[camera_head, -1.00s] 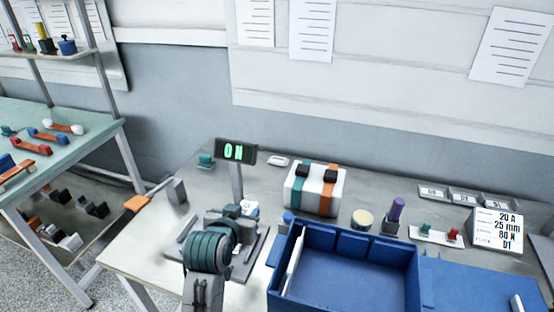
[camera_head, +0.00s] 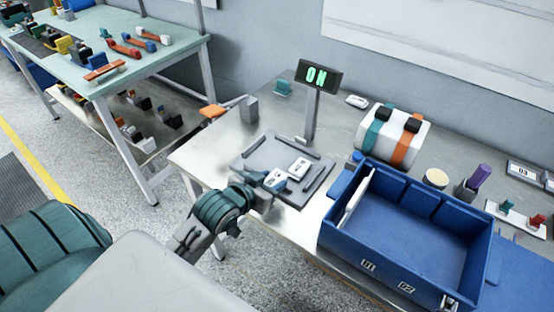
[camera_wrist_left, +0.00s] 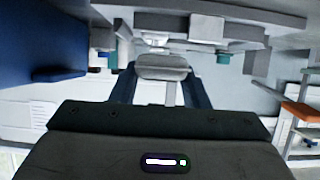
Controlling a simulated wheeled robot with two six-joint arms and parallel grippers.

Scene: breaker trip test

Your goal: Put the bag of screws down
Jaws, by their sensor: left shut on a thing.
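In the head view that thing is mostly hidden by the gripper. Whether it touches the fixture or the table I cannot tell. My right gripper is not clearly seen.
A white box with teal and orange bands (camera_head: 395,135) is behind. Bare table (camera_head: 215,150) lies left of the fixture.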

